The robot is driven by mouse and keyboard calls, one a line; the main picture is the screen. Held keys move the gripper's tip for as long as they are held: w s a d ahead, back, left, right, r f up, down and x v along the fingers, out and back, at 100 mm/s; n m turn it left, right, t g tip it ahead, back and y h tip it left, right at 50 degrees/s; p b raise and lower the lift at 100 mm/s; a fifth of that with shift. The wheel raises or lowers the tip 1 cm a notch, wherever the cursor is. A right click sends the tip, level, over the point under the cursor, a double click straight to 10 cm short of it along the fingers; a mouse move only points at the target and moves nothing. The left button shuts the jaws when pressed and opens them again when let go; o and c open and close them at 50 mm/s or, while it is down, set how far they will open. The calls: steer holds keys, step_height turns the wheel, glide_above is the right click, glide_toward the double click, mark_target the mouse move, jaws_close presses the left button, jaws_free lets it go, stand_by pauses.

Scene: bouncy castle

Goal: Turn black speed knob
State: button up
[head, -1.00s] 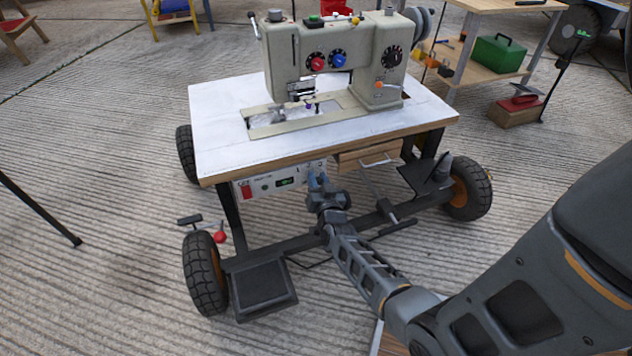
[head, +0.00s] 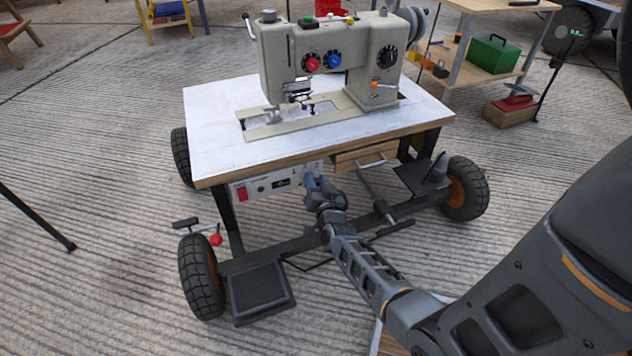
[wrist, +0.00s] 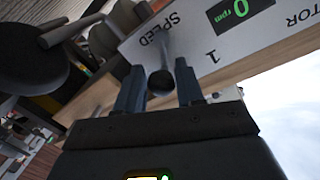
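A white control panel (head: 250,190) hangs under the front edge of the sewing table. In the wrist view the panel (wrist: 198,62) carries the word SPEED and a green display (wrist: 238,10) reading 0 rpm. A dark round knob (wrist: 160,81), which looks like the black speed knob, sits near the SPEED label. My gripper (wrist: 158,72) is open, with one finger on each side of the knob and gaps visible between. In the head view my gripper (head: 313,180) is at the panel's right end and hides the knob.
The white sewing table (head: 215,130) overhangs the panel and carries a sewing machine (head: 330,55). A wooden drawer (head: 365,158) is just right of my gripper. A red switch (head: 241,193) is at the panel's left. The frame and pedal (head: 260,288) lie below.

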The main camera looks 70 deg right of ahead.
mark_target(317, 184)
steer(key=shift+o, duration=1.1)
steer(key=p+v, duration=0.2)
steer(key=v, duration=0.4)
steer(key=shift+s+a+r+p, duration=0.1)
steer(key=shift+a+p, duration=0.05)
steer(key=shift+p, duration=0.25)
steer(key=shift+v, duration=0.75)
steer(key=shift+a, duration=0.1)
steer(key=s+a+r+n+t+y, duration=0.2)
steer(key=s+a+r+n+y, duration=0.15)
steer(key=a, duration=0.55)
steer(key=s+a+r+n+t+y, duration=0.25)
steer(key=a+r+n, duration=0.2)
steer(key=a, duration=0.45)
steer(key=s+a+r+n+t+y, duration=0.1)
steer(key=s+a+r+n+y, duration=0.25)
steer(key=a, duration=0.45)
steer(key=s+a+r+n+y, duration=0.2)
steer(key=s+a+r+n, duration=0.15)
steer(key=r, duration=0.45)
steer(key=s+a+r+n+y, duration=0.25)
steer(key=s+a+r, duration=0.2)
steer(key=r, duration=0.35)
step_height(317, 184, up, 26)
steer(key=m+p, duration=0.1)
steer(key=p, duration=2.6)
steer(key=shift+w+r, duration=0.2)
steer(key=shift+w, duration=0.15)
